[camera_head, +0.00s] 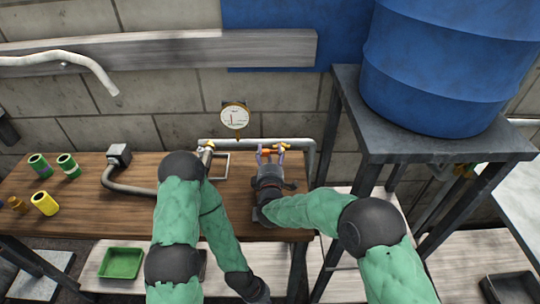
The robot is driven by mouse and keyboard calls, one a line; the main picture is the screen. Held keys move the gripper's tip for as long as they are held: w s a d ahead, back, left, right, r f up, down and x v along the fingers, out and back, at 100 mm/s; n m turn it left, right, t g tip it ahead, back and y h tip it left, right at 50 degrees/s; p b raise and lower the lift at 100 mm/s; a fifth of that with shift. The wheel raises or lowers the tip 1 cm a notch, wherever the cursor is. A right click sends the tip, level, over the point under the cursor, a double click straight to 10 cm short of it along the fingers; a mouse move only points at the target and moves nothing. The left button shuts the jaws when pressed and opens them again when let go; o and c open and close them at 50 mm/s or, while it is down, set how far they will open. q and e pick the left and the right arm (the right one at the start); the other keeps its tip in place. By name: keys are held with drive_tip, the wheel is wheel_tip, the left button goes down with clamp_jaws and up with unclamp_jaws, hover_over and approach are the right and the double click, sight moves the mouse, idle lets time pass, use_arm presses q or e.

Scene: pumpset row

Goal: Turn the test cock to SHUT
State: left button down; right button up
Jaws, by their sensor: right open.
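My right gripper (270,153) is over the back edge of the wooden bench, its two pale fingers pointing away from me and apart. A small orange-and-yellow fitting (268,152) shows between and beside the fingertips; I cannot tell whether they touch it. A second small fitting with a yellow top (208,147) stands on the pipe to the left, behind my left elbow. I cannot tell which is the test cock, and no SHUT marking is readable. My left arm folds back down to the bottom edge; its fingers are out of the picture.
A round gauge (235,116) is above the grey pipe (312,147). The bench (130,214) holds green and yellow cylinders (45,203) and a hose with a dark block (119,155). A blue drum (440,70) on a dark stand (395,140) limits room at right. A green tray (121,263) lies below.

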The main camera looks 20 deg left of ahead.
clamp_jaws()
drive_tip(key=m, duration=0.2)
drive_tip(key=r+m, duration=0.1)
drive_tip(key=m, duration=0.2)
drive_tip(key=shift+d+r+m, duration=0.3)
drive_tip(key=shift+d+r, duration=0.05)
idle(0.4)
